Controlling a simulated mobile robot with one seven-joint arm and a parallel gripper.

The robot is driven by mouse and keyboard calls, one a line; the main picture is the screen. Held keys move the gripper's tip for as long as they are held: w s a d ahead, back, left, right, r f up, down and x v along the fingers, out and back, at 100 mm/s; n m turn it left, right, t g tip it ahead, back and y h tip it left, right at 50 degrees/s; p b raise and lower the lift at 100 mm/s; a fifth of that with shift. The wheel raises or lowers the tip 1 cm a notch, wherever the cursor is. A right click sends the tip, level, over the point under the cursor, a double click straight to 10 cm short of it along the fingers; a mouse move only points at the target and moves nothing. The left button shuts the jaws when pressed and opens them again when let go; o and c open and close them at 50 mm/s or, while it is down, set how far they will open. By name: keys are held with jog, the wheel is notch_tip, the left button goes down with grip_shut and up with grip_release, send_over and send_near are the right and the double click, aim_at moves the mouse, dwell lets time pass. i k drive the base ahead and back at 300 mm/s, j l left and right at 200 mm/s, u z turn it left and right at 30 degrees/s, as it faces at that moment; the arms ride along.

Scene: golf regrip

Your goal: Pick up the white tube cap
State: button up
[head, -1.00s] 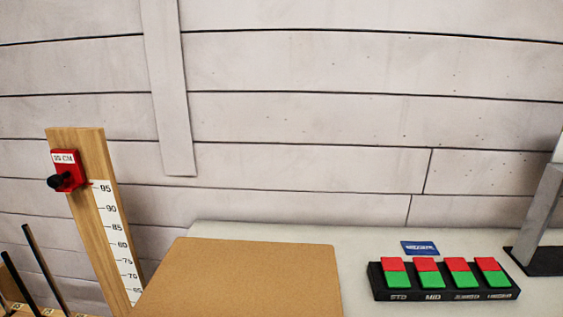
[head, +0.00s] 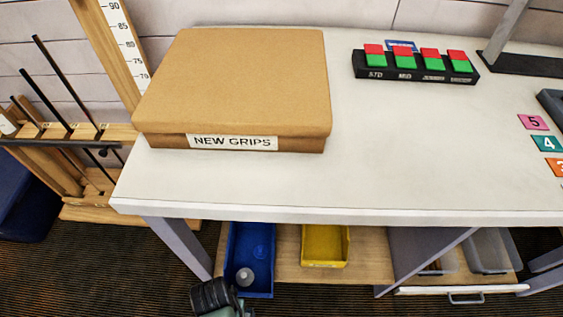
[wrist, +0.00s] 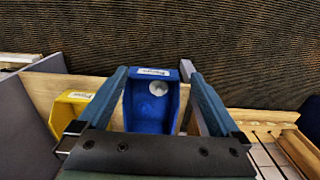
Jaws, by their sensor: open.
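A small round whitish piece, which looks like the white tube cap (head: 245,277), lies inside a blue bin (head: 263,240) on the shelf under the table. In the wrist view the white cap (wrist: 158,88) shows near the labelled end of the blue bin (wrist: 150,122). My gripper (wrist: 160,73) is open and empty, its two fingers spread to either side of the bin in that view. The cap appears between the fingers, apart from them. In the head view only a dark part of my arm shows beside the bin; the fingertips cannot be made out.
A yellow bin (head: 325,246) stands to the right of the blue one on the wooden shelf (head: 288,262). The white tabletop (head: 420,170) overhangs them and carries a NEW GRIPS box (head: 235,85). A club rack (head: 70,140) stands at the left.

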aim_at(245, 277)
jog(key=k, duration=1.05)
